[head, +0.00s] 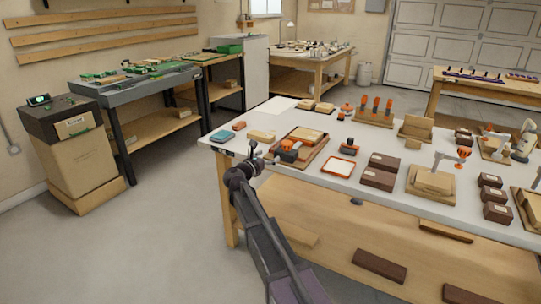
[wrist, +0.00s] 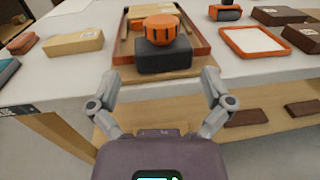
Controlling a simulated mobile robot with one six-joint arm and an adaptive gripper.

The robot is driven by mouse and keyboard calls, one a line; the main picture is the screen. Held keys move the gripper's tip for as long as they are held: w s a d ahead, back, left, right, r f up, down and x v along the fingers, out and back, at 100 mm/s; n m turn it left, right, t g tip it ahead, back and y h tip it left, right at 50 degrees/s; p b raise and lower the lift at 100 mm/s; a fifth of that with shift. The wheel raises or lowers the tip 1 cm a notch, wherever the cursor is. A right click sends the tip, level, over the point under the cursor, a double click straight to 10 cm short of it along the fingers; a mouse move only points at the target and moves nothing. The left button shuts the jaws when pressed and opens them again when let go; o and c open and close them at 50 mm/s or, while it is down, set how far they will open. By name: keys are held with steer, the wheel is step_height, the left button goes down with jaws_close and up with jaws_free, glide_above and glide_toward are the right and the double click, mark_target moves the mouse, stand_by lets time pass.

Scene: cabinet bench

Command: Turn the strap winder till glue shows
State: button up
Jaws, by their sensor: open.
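The strap winder (wrist: 161,30) is a ribbed orange knob on a dark block (wrist: 164,58). It stands at the near edge of a wooden board with a reddish-brown frame (wrist: 201,45), by the table's front edge. In the head view the orange winder (head: 288,146) is at the left front of the long table. Wooden pieces lie behind it; part of them is hidden by the knob. I cannot make out any glue. My gripper (wrist: 161,80) is open and empty, its fingers spread on the near side of the block, apart from the knob. It also shows in the head view (head: 255,155).
A tan block (wrist: 74,42) lies left of the frame, and an orange-rimmed white tray (wrist: 257,42) lies to its right. Dark brown boxes (head: 380,171) stand farther right. A wooden lower shelf (head: 335,225) runs under the table. The floor at left is clear.

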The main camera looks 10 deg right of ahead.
mark_target(283, 145)
steer(key=shift+s+a+r, duration=0.25)
steer(key=shift+s+a, duration=0.2)
steer(key=shift+s, duration=0.3)
steer(key=x, duration=1.4)
steer(key=shift+a, duration=0.15)
steer(key=c, duration=1.1)
